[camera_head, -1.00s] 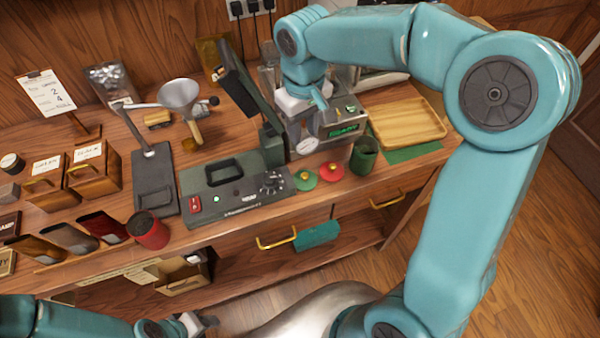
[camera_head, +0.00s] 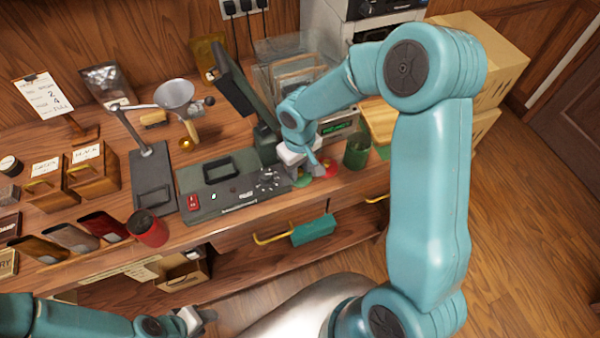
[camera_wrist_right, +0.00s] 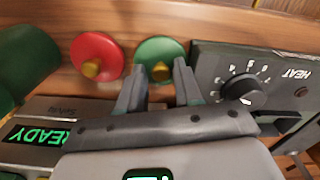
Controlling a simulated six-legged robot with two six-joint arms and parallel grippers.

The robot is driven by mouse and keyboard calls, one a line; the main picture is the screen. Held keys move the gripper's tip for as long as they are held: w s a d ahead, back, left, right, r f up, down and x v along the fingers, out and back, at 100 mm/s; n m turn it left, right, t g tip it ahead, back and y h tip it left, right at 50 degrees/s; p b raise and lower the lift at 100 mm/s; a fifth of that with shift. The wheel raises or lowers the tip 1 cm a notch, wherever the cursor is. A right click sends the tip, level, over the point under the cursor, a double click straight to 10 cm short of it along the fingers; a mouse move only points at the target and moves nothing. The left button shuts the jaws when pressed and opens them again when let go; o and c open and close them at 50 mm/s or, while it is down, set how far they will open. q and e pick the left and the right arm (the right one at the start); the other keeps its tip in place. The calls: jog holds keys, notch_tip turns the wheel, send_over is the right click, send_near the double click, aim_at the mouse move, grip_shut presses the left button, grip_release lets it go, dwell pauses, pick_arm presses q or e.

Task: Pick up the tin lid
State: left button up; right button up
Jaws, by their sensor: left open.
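Two round lids with knobs lie on the counter. The green lid (camera_wrist_right: 158,48) and the red lid (camera_wrist_right: 92,50) sit side by side in the right wrist view. In the head view the red lid (camera_head: 331,169) and green lid (camera_head: 302,182) are partly hidden by my right gripper (camera_head: 316,168). In the wrist view my right gripper (camera_wrist_right: 157,76) is open and empty. Its fingertips are either side of the green lid's brass knob (camera_wrist_right: 160,71); I cannot tell the height gap. My left gripper (camera_head: 206,317) is open, low in front of the counter. A green tin (camera_head: 357,151) stands right of the lids.
The dark control box (camera_head: 235,186) with a dial stands just left of the green lid. A machine with a green READY display (camera_wrist_right: 38,133) is close by. A wooden tray (camera_head: 379,121) lies further right.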

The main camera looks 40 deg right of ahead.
jog(key=shift+s+a, duration=0.15)
jog(key=shift+s, duration=0.1)
jog(key=shift+w, duration=0.1)
grip_shut()
jog(key=shift+r, duration=0.1)
